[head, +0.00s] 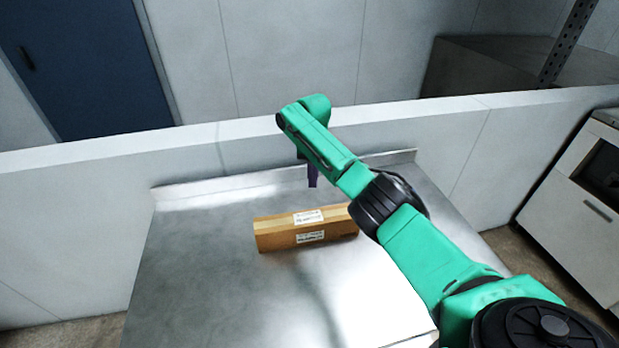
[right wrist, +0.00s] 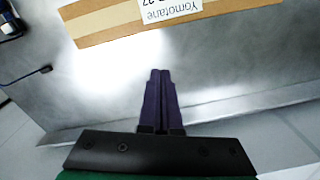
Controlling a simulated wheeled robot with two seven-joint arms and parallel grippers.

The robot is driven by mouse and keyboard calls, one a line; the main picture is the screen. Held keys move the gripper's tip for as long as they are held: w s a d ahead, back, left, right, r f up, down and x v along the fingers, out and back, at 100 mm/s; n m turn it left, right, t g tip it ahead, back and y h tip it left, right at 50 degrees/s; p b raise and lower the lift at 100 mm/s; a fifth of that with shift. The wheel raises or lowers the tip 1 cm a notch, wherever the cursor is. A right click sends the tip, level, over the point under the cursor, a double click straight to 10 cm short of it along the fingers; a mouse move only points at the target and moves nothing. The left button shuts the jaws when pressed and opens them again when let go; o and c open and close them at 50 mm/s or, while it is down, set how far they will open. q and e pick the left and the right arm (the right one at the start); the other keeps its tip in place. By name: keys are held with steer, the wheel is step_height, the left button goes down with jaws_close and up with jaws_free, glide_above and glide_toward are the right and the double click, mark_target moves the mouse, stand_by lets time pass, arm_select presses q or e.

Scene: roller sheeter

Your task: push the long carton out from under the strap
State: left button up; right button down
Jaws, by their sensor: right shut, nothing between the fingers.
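The long carton (head: 275,239) is brown with white labels and lies flat on the steel table, its right end meeting my right arm in the head view. It also shows at the top of the right wrist view (right wrist: 110,20), with printed text upside down. My right gripper (head: 312,184) points down on the far side of the carton. Its purple fingers (right wrist: 160,75) are together with nothing between them, and a strip of bare steel shows between their tips and the carton in the right wrist view. I cannot make out a strap. My left gripper is not in view.
The steel table (head: 195,270) has a raised back lip (head: 225,184) against a low white wall (head: 80,190). Bare steel lies left of and in front of the carton. A black device (right wrist: 9,24) and a dark cable end (right wrist: 45,69) show at left in the right wrist view.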

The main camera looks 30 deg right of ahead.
mark_target(308, 228)
steer(key=f, duration=0.7)
steer(key=shift+w+f+b, duration=0.2)
steer(key=shift+w+b, duration=0.05)
steer(key=shift+b, duration=0.15)
steer(key=s+p, duration=0.1)
steer(key=p, duration=0.1)
steer(key=s+a+p, duration=0.1)
steer(key=p, duration=0.1)
steer(key=s+r+p, duration=0.1)
steer(key=shift+a+p, duration=0.35)
steer(key=shift+p, duration=0.05)
steer(key=shift+s+a+f, duration=0.1)
steer(key=shift+s+a, duration=0.1)
steer(key=shift+s, duration=0.05)
steer(key=shift+a+f, duration=0.1)
steer(key=shift+f, duration=0.1)
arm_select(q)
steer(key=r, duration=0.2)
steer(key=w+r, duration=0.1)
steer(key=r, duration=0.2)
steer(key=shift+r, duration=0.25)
